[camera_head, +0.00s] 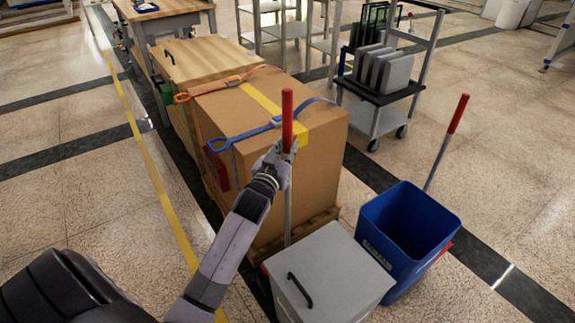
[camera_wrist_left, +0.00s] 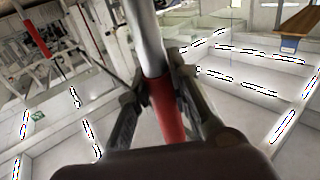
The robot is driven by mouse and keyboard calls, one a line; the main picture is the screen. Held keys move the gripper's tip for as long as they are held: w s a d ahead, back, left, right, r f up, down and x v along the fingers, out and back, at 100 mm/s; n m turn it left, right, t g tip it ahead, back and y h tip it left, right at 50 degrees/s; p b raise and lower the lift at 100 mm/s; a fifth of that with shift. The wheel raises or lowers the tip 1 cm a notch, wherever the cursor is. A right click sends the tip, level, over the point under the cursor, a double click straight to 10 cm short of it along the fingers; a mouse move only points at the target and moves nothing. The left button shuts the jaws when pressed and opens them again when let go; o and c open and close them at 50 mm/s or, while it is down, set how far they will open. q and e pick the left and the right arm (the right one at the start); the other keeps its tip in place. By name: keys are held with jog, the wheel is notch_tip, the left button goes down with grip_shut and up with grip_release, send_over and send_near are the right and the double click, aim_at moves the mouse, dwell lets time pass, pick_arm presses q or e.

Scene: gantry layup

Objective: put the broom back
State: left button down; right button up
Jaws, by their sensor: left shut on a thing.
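My left gripper (camera_head: 281,162) is shut on the broom, around the lower part of its red grip (camera_head: 287,118). The broom stands about upright, with its silver pole (camera_head: 287,205) running down behind the grey lidded bin; its lower end and head are hidden. In the left wrist view the red grip (camera_wrist_left: 168,108) and the silver pole lie between the two fingers. A second pole with a red grip (camera_head: 458,113) leans behind the blue bin, its lower end hidden. My right gripper is not in view.
The grey bin (camera_head: 335,265) and an open blue bin (camera_head: 372,236) stand close by the pole. A large strapped cardboard box (camera_head: 315,170) on a pallet is just behind it. A cart (camera_head: 380,118) with grey panels stands farther back. Floor at far left and right is clear.

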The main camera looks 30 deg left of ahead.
pick_arm(q)
jog(key=shift+f, duration=0.5)
notch_tip(320, 180, down, 4)
jog(key=shift+r+b, duration=0.25)
jog(key=shift+b, duration=0.4)
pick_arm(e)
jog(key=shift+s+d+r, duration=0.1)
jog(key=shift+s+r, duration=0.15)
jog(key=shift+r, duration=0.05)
pick_arm(q)
jog(key=c, duration=1.9)
grip_release()
jog(key=shift+f, duration=0.25)
jog(key=o, duration=0.4)
jog(key=shift+o, duration=0.2)
jog(key=shift+r, duration=0.15)
